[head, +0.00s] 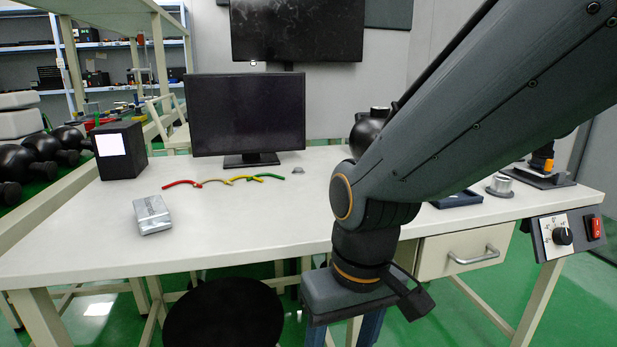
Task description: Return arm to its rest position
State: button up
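My arm (480,110) reaches in from the upper right and bends down in front of the table. My gripper (342,334) hangs at its end, pointing down, in front of the table's front edge. Its two blue fingers stand apart with a gap between them, and I see nothing held. The fingertips are cut off by the bottom of the picture. The arm hides part of the table's right half.
A black stool (224,315) stands left of my gripper. A drawer (470,250) and control panel (566,234) are at the right.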

jog(key=s+d+r+m+p, duration=0.1)
jog(key=d+r+m+p, duration=0.1)
jog(key=d+r+p, duration=0.5)
jog(key=s+d+r+m+h+p, duration=0.1)
jog(key=d+r+m+p, duration=0.1)
jog(key=d+r+p, duration=0.5)
notch_tip(320, 180, up, 5)
jog(key=p, duration=0.9)
jog(key=shift+d, duration=0.4)
jog(key=shift+f, duration=0.1)
